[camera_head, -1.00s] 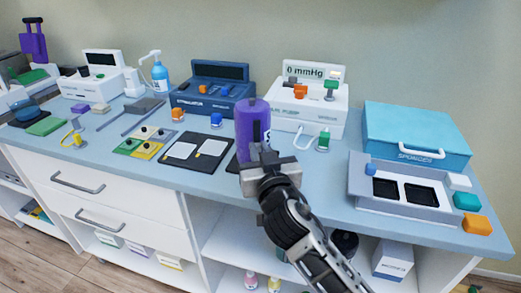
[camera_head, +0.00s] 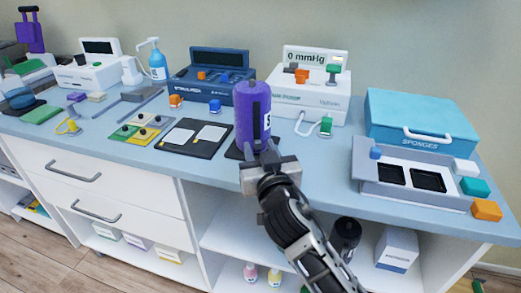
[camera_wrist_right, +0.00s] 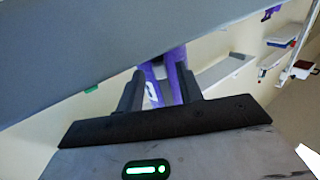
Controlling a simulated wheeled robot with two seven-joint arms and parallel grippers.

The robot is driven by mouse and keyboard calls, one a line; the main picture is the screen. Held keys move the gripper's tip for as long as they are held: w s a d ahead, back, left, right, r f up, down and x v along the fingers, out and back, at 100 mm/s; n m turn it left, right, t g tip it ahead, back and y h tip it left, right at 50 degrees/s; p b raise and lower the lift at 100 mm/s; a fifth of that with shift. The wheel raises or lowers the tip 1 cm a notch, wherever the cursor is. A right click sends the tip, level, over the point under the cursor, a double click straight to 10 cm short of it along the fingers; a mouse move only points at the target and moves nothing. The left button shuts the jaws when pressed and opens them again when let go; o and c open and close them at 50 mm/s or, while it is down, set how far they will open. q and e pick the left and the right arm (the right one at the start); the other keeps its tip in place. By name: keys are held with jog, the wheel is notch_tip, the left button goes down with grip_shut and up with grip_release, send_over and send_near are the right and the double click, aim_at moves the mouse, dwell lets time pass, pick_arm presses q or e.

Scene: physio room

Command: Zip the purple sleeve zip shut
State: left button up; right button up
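The purple sleeve (camera_head: 247,112) stands upright on the counter, a cylinder with a dark vertical strip and a white label on its front. I cannot make out the zip's slider. My right gripper (camera_head: 260,150) is in front of the sleeve's lower part and hides some of its base. In the right wrist view its two fingers (camera_wrist_right: 160,90) are apart, with a purple and white thing (camera_wrist_right: 172,75) showing between and beyond them, probably the sleeve. Whether they touch it I cannot tell. My left gripper is not in view.
Behind the sleeve stand a dark blue stimulator (camera_head: 207,85) and a white pressure unit (camera_head: 318,97). A black board with white pads (camera_head: 196,138) lies left. A grey tray (camera_head: 450,199) and a blue sponge box (camera_head: 420,115) are right. The counter between sleeve and tray is mostly clear.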

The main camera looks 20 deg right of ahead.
pick_arm(q)
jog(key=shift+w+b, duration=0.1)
jog(key=shift+b, duration=0.3)
pick_arm(e)
jog(key=s, duration=0.7)
jog(key=shift+s+a, duration=0.2)
jog(key=shift+a, duration=0.1)
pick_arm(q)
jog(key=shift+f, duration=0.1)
pick_arm(e)
jog(key=shift+f, duration=0.1)
